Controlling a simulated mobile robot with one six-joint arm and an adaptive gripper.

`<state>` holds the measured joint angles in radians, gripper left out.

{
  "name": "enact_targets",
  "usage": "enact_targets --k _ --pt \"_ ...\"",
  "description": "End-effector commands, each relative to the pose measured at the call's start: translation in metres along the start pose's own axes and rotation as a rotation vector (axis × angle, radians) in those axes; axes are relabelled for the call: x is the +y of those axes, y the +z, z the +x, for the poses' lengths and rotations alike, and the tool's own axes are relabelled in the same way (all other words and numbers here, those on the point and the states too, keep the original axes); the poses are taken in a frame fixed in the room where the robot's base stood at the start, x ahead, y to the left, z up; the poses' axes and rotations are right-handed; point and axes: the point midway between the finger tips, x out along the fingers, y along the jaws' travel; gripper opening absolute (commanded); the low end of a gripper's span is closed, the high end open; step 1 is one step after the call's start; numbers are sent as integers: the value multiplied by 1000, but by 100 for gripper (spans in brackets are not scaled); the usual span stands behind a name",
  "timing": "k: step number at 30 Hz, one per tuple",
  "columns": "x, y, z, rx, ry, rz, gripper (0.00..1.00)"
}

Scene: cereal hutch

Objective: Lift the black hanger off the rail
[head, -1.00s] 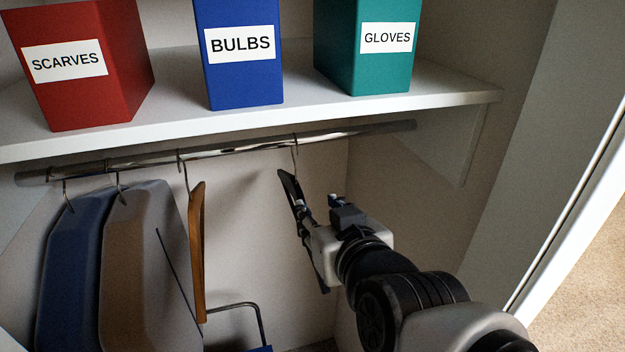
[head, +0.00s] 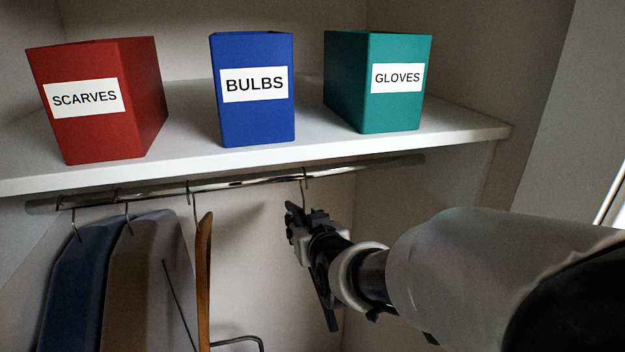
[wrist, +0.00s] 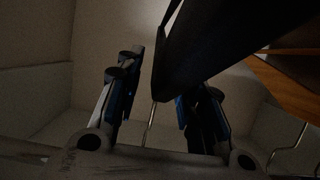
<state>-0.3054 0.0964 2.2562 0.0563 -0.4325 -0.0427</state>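The black hanger (head: 329,312) hangs by its thin metal hook from the rail (head: 240,181), at the right of the hanging things in the head view. My gripper (head: 301,222) is at the upper part of the hanger, just below the hook, and hides much of it. In the wrist view the hanger's dark body (wrist: 205,50) crosses close to the camera and covers part of the right finger. My gripper (wrist: 160,90) is open there, with its fingers apart and the metal hook showing between them. Contact with the hanger cannot be told.
Left on the rail hang a wooden hanger (head: 204,265), a brown garment (head: 140,285) and a blue garment (head: 80,285). Above, a white shelf (head: 180,160) bears red (head: 140,100), blue (head: 252,125) and teal (head: 375,115) boxes. The rail between the wooden and black hangers is free.

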Motion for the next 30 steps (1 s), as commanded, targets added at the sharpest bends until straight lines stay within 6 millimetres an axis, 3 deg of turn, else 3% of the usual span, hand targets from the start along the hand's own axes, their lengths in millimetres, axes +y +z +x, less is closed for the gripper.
enact_targets --k 13,27,30 --pt "0 0 10 0 0 0 34" --pt "0 0 9 0 0 0 3" --pt "0 0 9 0 0 0 0"
